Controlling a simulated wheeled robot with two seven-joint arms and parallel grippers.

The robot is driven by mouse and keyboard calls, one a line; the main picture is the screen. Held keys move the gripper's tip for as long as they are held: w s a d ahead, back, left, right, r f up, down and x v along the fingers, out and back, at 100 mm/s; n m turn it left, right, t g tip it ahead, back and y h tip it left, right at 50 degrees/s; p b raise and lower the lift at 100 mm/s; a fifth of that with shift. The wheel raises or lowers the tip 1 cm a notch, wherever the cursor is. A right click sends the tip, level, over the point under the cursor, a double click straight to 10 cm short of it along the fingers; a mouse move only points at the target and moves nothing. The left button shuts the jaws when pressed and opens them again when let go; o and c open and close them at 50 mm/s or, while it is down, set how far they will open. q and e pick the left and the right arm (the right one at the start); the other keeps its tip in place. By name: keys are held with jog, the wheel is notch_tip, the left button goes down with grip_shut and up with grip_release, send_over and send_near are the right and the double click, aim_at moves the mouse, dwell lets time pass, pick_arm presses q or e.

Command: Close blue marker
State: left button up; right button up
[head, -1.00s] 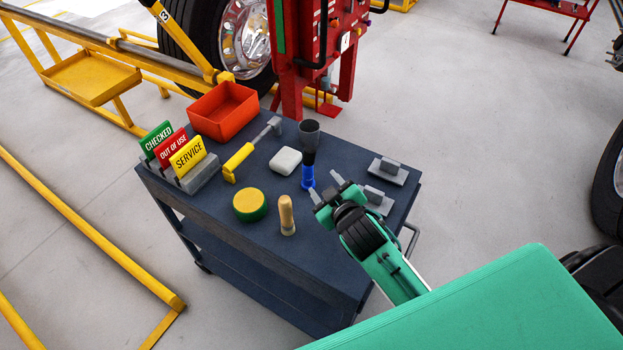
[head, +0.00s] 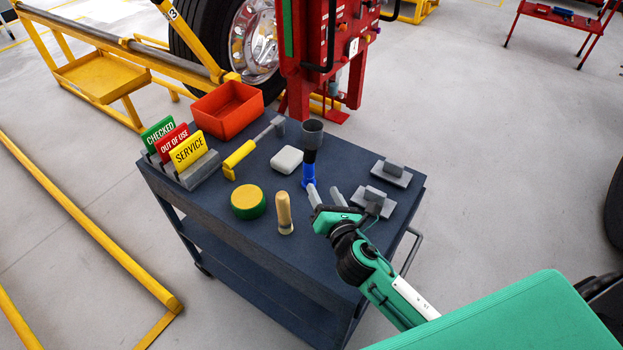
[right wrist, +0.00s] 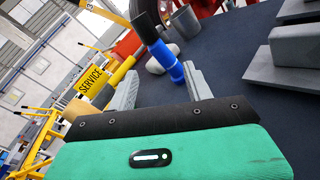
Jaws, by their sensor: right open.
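The blue marker (head: 309,175) has a blue lower part and a black upper part. It stands near the middle of the dark cart top, in front of a dark grey cup (head: 312,134). My right gripper (head: 324,193) is open and empty, just to the right of and in front of the marker's blue end. In the right wrist view, the marker (right wrist: 165,58) shows ahead of and between the spread fingers (right wrist: 158,88), close to the right finger. I cannot tell whether they touch, or whether a separate cap is on the marker. My left gripper is not in view.
Two grey blocks on plates (head: 391,172) lie at the cart's right. A wooden-handled tool (head: 284,212), a green-yellow round tin (head: 248,201), a white block (head: 287,160), a yellow-handled hammer (head: 240,157), a red bin (head: 228,108) and sign cards (head: 188,150) occupy the rest.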

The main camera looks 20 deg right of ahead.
aim_at(309, 170)
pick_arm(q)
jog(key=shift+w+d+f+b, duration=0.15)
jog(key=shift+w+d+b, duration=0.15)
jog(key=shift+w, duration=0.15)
pick_arm(e)
jog(key=n, duration=0.6)
jog(key=shift+s+a+f+t+y, duration=0.25)
jog(key=shift+a+f+t+y, duration=0.05)
jog(key=shift+a+f, duration=0.05)
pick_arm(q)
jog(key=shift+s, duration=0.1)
pick_arm(e)
jog(key=w+p, duration=0.1)
jog(key=w, duration=0.7)
jog(key=shift+a, duration=0.1)
jog(key=shift+w, duration=0.3)
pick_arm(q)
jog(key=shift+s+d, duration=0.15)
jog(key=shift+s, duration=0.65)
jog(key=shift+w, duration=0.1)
pick_arm(e)
jog(key=shift+w, duration=0.4)
jog(key=w, duration=0.4)
jog(key=shift+w+d+f, duration=0.1)
jog(key=shift+w+d, duration=0.1)
jog(key=shift+w, duration=0.05)
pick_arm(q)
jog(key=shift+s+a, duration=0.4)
